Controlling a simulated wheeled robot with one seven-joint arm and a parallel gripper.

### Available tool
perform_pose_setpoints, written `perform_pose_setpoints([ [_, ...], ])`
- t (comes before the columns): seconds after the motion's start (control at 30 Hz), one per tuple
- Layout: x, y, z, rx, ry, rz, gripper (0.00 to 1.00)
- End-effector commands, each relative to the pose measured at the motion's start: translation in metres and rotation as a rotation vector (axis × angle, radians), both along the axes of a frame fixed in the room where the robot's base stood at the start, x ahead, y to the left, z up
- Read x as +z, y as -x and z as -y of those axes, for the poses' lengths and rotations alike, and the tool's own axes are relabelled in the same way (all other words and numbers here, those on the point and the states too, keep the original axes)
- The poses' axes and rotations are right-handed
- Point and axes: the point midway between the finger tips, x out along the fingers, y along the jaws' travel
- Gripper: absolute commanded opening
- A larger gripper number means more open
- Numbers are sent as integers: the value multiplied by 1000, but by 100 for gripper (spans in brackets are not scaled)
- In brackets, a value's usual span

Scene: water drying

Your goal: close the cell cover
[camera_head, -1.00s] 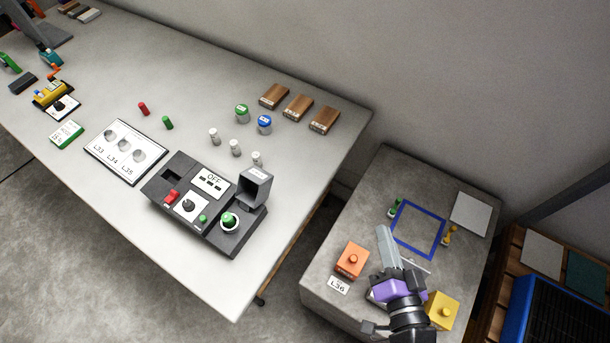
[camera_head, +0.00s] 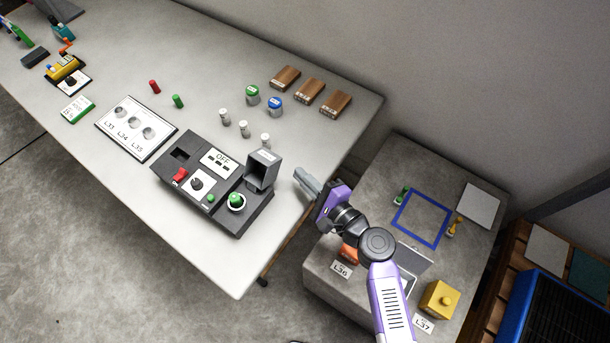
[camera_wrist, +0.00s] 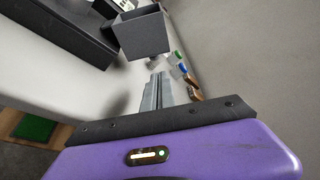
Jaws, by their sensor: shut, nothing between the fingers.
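The dark control device (camera_head: 205,180) sits near the front right edge of the white table. Its grey box-shaped cell cover (camera_head: 262,168) stands raised at the device's right end, beside the round cell with a green-topped piece (camera_head: 236,200) in it. In the wrist view the cover (camera_wrist: 142,35) shows ahead of the fingers, its hollow side facing up and left.
White-capped vials (camera_head: 244,130) and green and blue jars (camera_head: 275,106) stand behind the device, with wooden blocks (camera_head: 309,91) farther back. A lower grey stand (camera_head: 380,180) with a blue square outline and a yellow box (camera_head: 440,299) is at the right.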

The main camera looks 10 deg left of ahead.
Motion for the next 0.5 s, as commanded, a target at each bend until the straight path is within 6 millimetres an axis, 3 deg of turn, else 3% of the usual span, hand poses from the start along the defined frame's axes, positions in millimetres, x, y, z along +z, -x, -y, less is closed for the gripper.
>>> perform_pose_setpoints([
  [0.23,-7,-28,-34,1,0,2,0],
  [0.5,-12,-42,-51,-1,2,3,0],
])
